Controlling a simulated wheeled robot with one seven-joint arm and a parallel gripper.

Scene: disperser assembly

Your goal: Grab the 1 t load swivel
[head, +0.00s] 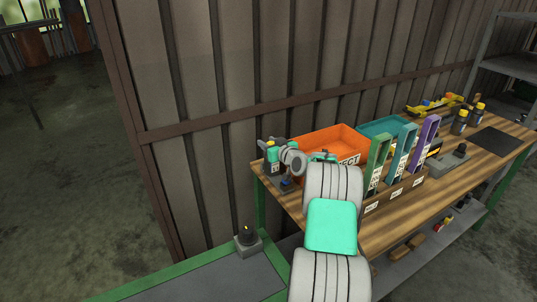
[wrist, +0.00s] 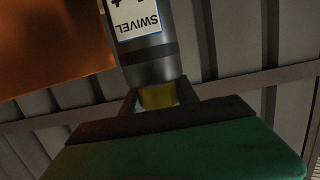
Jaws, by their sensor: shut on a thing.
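The load swivel (wrist: 148,65) is a dark grey cylinder with a white label reading "SWIVEL", upside down in the wrist view. A yellow part (wrist: 160,96) at its near end sits between the fingers. My gripper (wrist: 157,100) is shut on that end, and the cylinder extends away from the green palm. Part of the label is cut off by the frame's top edge. In the head view my gripper (head: 272,168) is small, at the left end of the wooden workbench, left of the orange bin. The swivel is hard to make out there.
The orange bin (head: 325,141) stands close to the right of my gripper. Green, teal and purple upright holders (head: 378,163) stand farther right on the workbench (head: 400,225). A corrugated wall (head: 230,70) rises behind. A green-edged surface (head: 185,280) with a small grey device is at lower left.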

